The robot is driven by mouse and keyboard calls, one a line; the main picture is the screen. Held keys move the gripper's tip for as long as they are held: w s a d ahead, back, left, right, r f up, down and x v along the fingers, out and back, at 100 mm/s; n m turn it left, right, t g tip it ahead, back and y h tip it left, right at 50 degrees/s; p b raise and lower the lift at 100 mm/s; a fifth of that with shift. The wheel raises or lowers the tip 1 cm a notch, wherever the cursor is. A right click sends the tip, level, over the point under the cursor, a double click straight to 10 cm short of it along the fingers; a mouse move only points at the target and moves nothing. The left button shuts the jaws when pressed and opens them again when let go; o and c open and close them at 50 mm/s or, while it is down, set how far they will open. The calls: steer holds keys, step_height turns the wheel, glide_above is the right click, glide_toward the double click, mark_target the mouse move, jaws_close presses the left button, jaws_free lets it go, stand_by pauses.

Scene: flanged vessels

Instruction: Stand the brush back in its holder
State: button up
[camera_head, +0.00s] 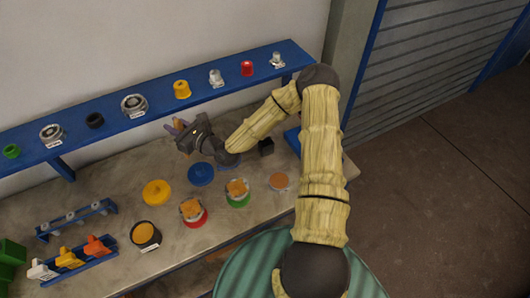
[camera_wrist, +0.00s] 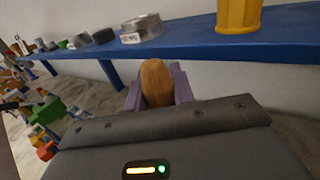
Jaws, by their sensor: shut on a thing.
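My gripper (camera_head: 181,126) is above the back of the bench, just in front of the blue shelf. In the wrist view its purple fingers (camera_wrist: 157,84) are shut on a rounded, brown wooden-looking piece (camera_wrist: 156,80), which appears to be the brush's handle. The rest of the brush is hidden behind the gripper body, and I cannot tell its tilt. A small black block-like thing (camera_head: 266,147) stands on the bench right of my gripper. It may be the holder, but it is too small to be sure.
The blue shelf (camera_head: 160,101) carries several small parts, including a yellow one (camera_wrist: 238,14). On the bench are a blue disc (camera_head: 201,174), a yellow disc (camera_head: 157,192), red (camera_head: 193,212) and green (camera_head: 238,194) vessels, a dark pot (camera_head: 146,236) and blue racks (camera_head: 75,219) at left.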

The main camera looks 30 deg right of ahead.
steer(key=d+f+m+h+b, duration=0.1)
steer(key=d+m+h, duration=0.2)
steer(key=d, duration=0.7)
steer(key=d+f+m+t+h+b, duration=0.1)
steer(key=d+m+h+b, duration=0.1)
steer(key=d+h, duration=0.4)
steer(key=d+f+m+t+h+b, duration=0.1)
steer(key=d+m+h, duration=0.3)
steer(key=d, duration=1.1)
steer(key=shift+s+f+h+b, duration=0.3)
steer(key=shift+h+b, duration=0.3)
steer(key=shift+b, duration=0.15)
steer(key=shift+w+f, duration=0.1)
steer(key=f, duration=0.2)
steer(key=f+p, duration=0.1)
steer(key=f, duration=0.2)
steer(key=shift+s+f, duration=0.2)
steer(key=shift+f, duration=0.1)
steer(key=shift+p, duration=0.3)
